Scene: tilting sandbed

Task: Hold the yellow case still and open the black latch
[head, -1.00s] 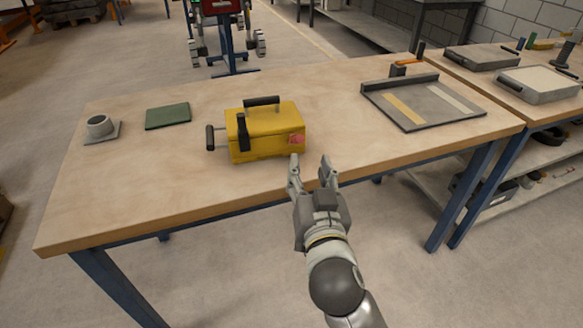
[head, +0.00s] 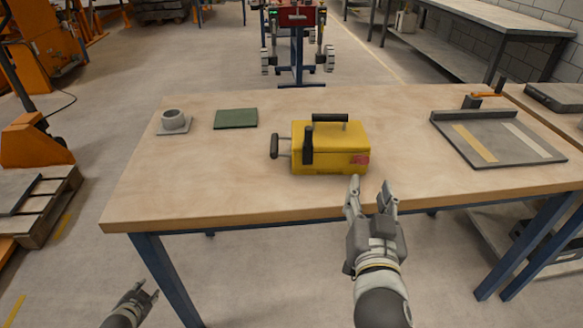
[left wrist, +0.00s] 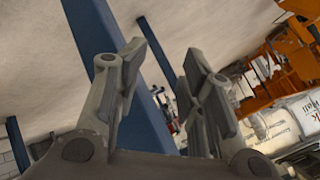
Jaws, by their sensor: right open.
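The yellow case (head: 338,140) stands on the wooden table, with a black handle on top and a second black handle (head: 275,146) out from its left side. The black latch (head: 308,145) stands upright against its front, toward the left. A red patch marks the front right corner. My right gripper (head: 371,193) is open and empty at the table's front edge, just in front of the case's right end and apart from it. My left gripper (head: 146,294) is low at the lower left, away from the table top. In the left wrist view its fingers (left wrist: 158,72) are spread with nothing between them.
On the table (head: 230,190), a grey round fixture (head: 174,121) and a green pad (head: 236,118) lie left of the case. A grey tray (head: 497,139) lies to the right. The table's front left is clear. A blue table leg (head: 165,278) stands near my left gripper.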

